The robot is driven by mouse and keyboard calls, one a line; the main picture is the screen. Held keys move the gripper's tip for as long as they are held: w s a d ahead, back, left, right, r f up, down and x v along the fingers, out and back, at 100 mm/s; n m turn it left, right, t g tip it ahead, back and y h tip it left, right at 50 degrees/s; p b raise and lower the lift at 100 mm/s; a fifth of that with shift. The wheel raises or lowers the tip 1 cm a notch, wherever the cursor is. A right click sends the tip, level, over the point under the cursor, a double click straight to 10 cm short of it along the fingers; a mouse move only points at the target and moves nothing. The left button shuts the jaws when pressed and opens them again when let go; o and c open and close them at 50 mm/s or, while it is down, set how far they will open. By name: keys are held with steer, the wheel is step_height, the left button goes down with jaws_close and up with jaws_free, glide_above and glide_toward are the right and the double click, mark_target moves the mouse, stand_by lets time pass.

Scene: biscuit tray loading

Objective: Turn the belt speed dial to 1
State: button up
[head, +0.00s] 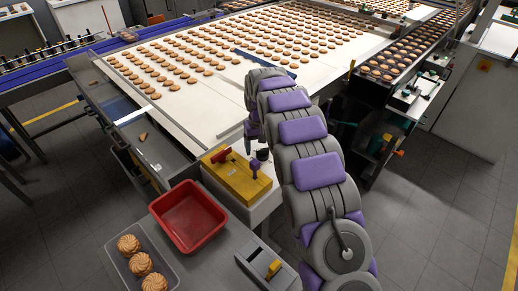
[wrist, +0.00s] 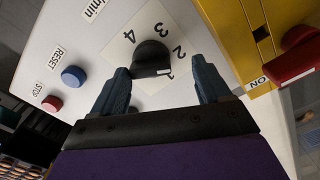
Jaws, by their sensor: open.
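The belt speed dial (wrist: 152,58) is a dark round knob on a white panel, with the printed numbers 2, 3 and 4 around it in the wrist view. A small pale mark shows at its lower right edge; I cannot tell for sure which number it points to. My gripper (wrist: 159,68) is open, its two blue-grey fingers spread on either side of the knob. A gap shows between each finger and the knob. In the head view my arm reaches down over the white panel, and its fingers are hard to make out.
A yellow box (head: 234,180) with a red handle (head: 221,155) stands close beside the dial. A blue button (wrist: 73,76) and a red button (wrist: 52,103) sit on the panel. A red bin (head: 190,215) and a clear tray (head: 122,232) of biscuits lie nearer. The biscuit belt (head: 190,115) lies beyond.

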steer(key=shift+d+f, duration=0.25)
steer(key=shift+d, duration=0.75)
steer(key=shift+a+f, duration=0.1)
steer(key=shift+a, duration=0.65)
steer(key=c, duration=0.5)
steer(key=shift+d, duration=0.4)
steer(key=c, duration=0.4)
steer(key=shift+c, duration=0.7)
steer(key=shift+a, duration=0.15)
